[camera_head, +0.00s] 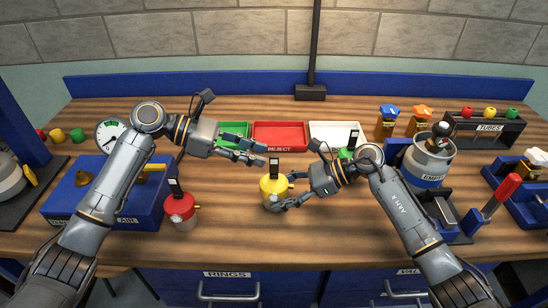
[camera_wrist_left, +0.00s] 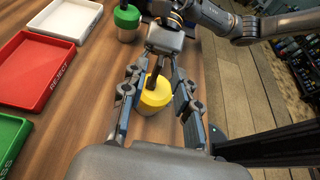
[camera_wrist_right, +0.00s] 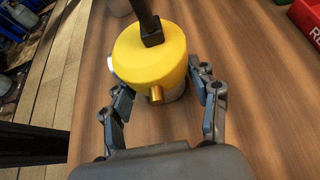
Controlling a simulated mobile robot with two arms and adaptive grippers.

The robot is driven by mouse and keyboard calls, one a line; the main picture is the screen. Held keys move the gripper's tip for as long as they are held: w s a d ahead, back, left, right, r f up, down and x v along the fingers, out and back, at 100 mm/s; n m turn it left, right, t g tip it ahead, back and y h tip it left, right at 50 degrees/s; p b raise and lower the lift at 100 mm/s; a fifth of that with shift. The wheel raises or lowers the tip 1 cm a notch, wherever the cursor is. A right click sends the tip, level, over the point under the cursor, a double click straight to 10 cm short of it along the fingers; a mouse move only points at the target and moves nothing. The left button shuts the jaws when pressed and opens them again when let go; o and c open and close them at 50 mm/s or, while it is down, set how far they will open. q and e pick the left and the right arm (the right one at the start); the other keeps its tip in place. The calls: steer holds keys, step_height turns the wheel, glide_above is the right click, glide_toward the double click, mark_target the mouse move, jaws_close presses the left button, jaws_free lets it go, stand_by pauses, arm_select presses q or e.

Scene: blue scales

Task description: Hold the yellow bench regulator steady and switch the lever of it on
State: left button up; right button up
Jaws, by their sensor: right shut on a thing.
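The yellow bench regulator (camera_head: 271,188) stands upright on the bench, with a yellow cap and a pale lower body. Its black lever (camera_head: 274,166) rises from the top; it also shows in the right wrist view (camera_wrist_right: 147,22). My right gripper (camera_head: 286,191) is shut on the regulator's body from the right, a finger on each side, with a brass stub (camera_wrist_right: 155,94) facing its palm. My left gripper (camera_head: 264,154) is open and empty, above and just left of the lever. In the left wrist view, the regulator (camera_wrist_left: 155,94) shows between its spread fingers.
A red regulator (camera_head: 180,210) stands to the left, and a green one (camera_wrist_left: 127,17) is partly hidden behind my right arm. Green, red (camera_head: 280,134) and white trays lie behind. A blue box (camera_head: 105,195) is at left. The front bench strip is clear.

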mark_target(274, 157)
arm_select(q)
steer(key=x, duration=0.5)
jaws_close()
